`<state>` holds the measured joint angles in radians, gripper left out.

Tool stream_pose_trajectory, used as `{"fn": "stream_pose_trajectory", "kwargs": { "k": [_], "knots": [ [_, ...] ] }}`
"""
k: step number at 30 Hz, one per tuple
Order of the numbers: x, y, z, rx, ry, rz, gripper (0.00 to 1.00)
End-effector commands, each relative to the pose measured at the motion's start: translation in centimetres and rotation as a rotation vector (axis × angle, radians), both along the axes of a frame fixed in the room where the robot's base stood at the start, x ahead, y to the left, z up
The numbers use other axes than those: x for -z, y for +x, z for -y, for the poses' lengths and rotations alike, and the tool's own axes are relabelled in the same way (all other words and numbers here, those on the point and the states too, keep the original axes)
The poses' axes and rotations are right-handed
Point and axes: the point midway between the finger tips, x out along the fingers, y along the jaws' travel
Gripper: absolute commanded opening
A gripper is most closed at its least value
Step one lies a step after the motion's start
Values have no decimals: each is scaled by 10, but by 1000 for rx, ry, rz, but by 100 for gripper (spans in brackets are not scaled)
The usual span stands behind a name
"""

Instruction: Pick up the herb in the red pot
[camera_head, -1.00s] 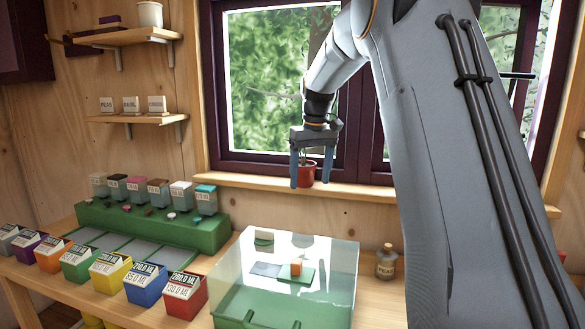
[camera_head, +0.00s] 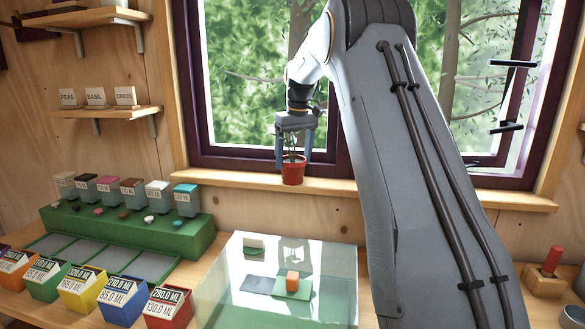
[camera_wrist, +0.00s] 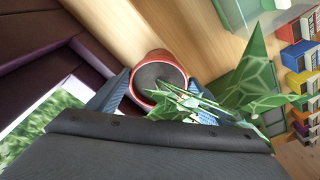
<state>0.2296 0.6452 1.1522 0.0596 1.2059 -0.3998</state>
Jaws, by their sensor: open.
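The red pot (camera_head: 293,172) stands upright on the window sill, with the green herb (camera_head: 293,156) rising from it. My gripper (camera_head: 294,160) points down over the pot, its two blue fingers open on either side of the herb. In the wrist view the red pot (camera_wrist: 159,76) with dark soil lies beyond the fingers, and the green leaves (camera_wrist: 250,85) spread to the right in front of the gripper body. One finger (camera_wrist: 112,95) shows at the left; the other is mostly hidden behind the leaves. I cannot tell whether the fingers touch the pot.
The window frame (camera_head: 240,161) is close behind my gripper. Several coloured labelled containers and a green rack (camera_head: 130,235) fill the left of the table. The sill beside the pot is clear.

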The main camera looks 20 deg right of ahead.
Motion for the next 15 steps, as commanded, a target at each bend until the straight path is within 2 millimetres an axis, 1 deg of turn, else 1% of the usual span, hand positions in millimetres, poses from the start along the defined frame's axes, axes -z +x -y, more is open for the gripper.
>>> {"fn": "stream_pose_trajectory", "kwargs": {
  "k": [5, 12, 15],
  "knots": [
    [13, 3, 0, 1, 1, -3, 73],
    [41, 11, 0, 2, 1, -2, 73],
    [49, 13, 0, 2, 0, 0, 73]
  ]
}}
